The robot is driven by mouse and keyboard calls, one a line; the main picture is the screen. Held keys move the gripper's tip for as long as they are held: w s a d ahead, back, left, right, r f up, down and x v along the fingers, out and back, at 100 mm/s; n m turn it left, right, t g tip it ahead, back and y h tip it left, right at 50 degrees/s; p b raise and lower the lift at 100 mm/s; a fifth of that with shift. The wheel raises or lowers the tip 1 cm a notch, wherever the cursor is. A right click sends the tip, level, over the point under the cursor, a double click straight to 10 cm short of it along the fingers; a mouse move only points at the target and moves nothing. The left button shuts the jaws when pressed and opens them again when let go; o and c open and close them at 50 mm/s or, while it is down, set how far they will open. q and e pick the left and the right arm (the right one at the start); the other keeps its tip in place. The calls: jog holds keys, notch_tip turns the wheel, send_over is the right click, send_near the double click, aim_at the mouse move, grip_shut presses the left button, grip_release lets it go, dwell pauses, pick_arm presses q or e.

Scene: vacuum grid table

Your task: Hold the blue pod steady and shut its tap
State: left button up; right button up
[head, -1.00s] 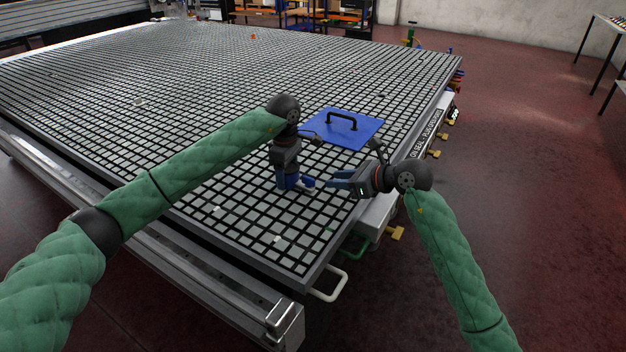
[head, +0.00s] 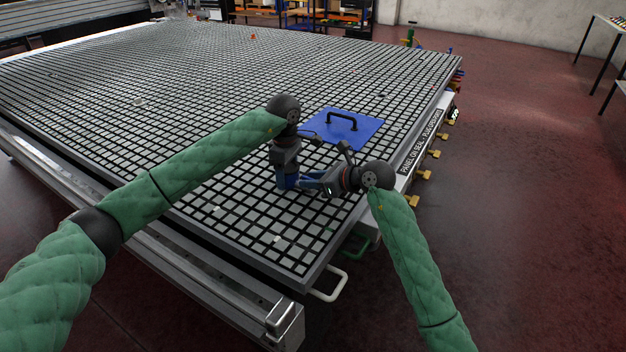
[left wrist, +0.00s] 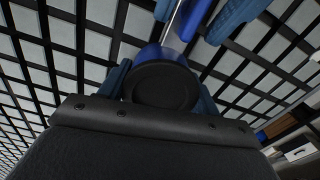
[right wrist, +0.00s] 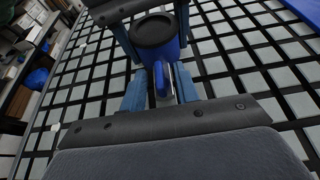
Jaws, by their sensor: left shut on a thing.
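The blue pod (left wrist: 150,52) has a round black cap and stands on the grid table (head: 230,215); its cap also shows in the right wrist view (right wrist: 155,30). My left gripper (head: 287,185) is shut on the pod's body from both sides. The tap's blue handle (right wrist: 160,80) sticks out from the pod beside a pale metal part (left wrist: 174,20). My right gripper (head: 310,184) is open, with one finger on each side of the handle and gaps visible. In the head view the grippers hide most of the pod and tap.
A blue plate (head: 350,135) with a black handle lies on the table beyond my grippers. Brass-coloured knobs (head: 411,200) line the table's right edge. A pale handle (head: 330,288) sticks out at the near corner. The grid around the pod is mostly clear.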

grip_shut()
jog(key=shift+f, duration=0.1)
jog(key=shift+s+a+m+t+h, duration=0.1)
jog(key=shift+m+t+h, duration=0.8)
jog(key=shift+m, duration=0.2)
jog(key=shift+s+a+m+t+h, duration=0.1)
jog(key=shift+m+t+h, duration=0.7)
jog(key=shift+m+h, duration=0.25)
grip_release()
